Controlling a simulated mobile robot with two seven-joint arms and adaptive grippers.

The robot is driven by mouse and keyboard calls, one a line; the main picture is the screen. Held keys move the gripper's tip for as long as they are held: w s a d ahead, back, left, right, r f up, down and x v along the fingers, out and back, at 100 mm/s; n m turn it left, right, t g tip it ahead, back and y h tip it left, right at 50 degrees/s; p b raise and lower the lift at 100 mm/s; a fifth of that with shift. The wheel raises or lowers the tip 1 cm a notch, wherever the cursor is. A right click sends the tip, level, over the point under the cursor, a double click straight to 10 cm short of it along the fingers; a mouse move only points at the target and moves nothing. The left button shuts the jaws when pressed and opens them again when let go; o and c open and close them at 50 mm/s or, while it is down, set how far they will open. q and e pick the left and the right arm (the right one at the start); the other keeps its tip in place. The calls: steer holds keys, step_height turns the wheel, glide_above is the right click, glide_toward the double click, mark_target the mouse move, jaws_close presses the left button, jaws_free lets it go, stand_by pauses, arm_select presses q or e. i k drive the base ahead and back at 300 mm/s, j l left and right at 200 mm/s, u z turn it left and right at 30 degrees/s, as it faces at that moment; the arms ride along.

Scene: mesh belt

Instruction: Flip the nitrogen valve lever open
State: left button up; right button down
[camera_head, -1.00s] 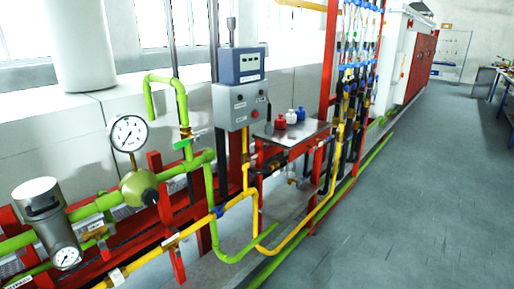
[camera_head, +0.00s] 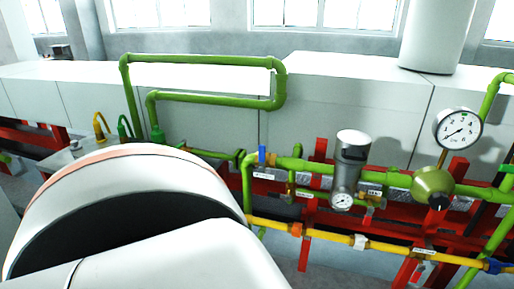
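A blue lever (camera_head: 262,155) stands upright on the green pipe near the middle of the view. A white label (camera_head: 264,175) sits just below it, too small to read. Another blue fitting (camera_head: 496,266) is on the yellow pipe at the lower right. I cannot tell from the labels which of these belongs to nitrogen. Neither gripper is in view. A large white arm link of mine fills the lower left and hides what lies behind it.
A large pressure gauge (camera_head: 458,129) stands above a green regulator (camera_head: 433,184). A grey metal cylinder (camera_head: 351,158) has a small gauge (camera_head: 342,201) below it. A yellow pipe (camera_head: 340,238) runs along the front of the red frame. A green pipe loop (camera_head: 205,60) rises behind.

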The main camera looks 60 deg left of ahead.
mark_target(262, 149)
steer(key=u, duration=2)
